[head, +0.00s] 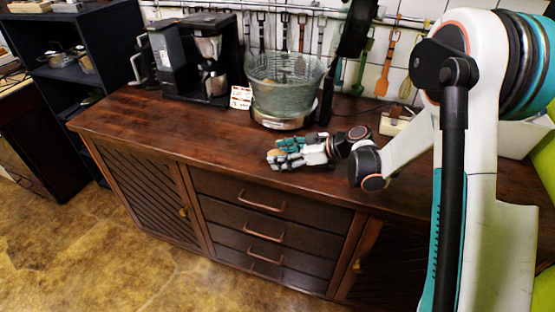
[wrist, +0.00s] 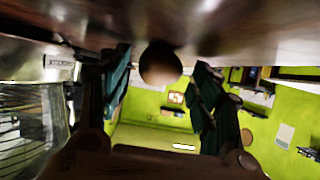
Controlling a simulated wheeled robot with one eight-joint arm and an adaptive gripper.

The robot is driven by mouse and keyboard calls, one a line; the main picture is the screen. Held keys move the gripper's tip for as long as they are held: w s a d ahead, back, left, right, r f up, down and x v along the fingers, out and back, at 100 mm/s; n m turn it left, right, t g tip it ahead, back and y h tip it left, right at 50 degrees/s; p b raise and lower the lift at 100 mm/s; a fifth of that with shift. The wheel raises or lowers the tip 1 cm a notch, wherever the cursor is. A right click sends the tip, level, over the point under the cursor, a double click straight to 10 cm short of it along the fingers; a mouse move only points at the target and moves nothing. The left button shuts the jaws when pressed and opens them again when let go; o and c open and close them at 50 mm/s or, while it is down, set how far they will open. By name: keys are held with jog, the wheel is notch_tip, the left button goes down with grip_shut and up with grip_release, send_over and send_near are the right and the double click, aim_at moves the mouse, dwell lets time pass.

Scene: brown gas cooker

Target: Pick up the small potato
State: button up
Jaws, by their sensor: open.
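The small potato (wrist: 160,62) is a round brown shape against the dark wooden counter, which fills the top of the wrist view. It sits between the two teal-tipped fingers of my gripper (wrist: 162,80), with a visible gap on each side. In the head view my gripper (head: 287,153) lies low over the counter near its front edge, fingers apart and pointing left. A small tan part of the potato (head: 273,155) shows at the fingertips. The fingers hide the rest of it.
A large glass bowl on a scale (head: 284,85) stands behind my gripper, and also shows at the left of the wrist view (wrist: 30,115). A black coffee maker (head: 208,60) stands back left. Utensils hang on the tiled wall. The counter (head: 165,125) is clear at front left.

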jog(key=c, duration=1.1)
jog(key=shift+r, duration=0.2)
notch_tip(320, 180, up, 19)
jog(key=p, duration=0.6)
jog(key=s+d+f+m+t+h, duration=0.1)
jog(key=d+m+t+h, duration=0.1)
jog(key=d, duration=0.4)
jog(key=s+d+f+m+t+h, duration=0.1)
jog(key=s+d+m+t+h, duration=0.1)
jog(key=d+m, duration=0.3)
jog(key=s+d+m+t+h, duration=0.2)
jog(key=d+m+t+h, duration=0.1)
jog(key=d, duration=0.4)
jog(key=shift+d+f+m+t+h, duration=0.15)
jog(key=shift+f+m+t+h, duration=0.2)
jog(key=shift+h, duration=0.25)
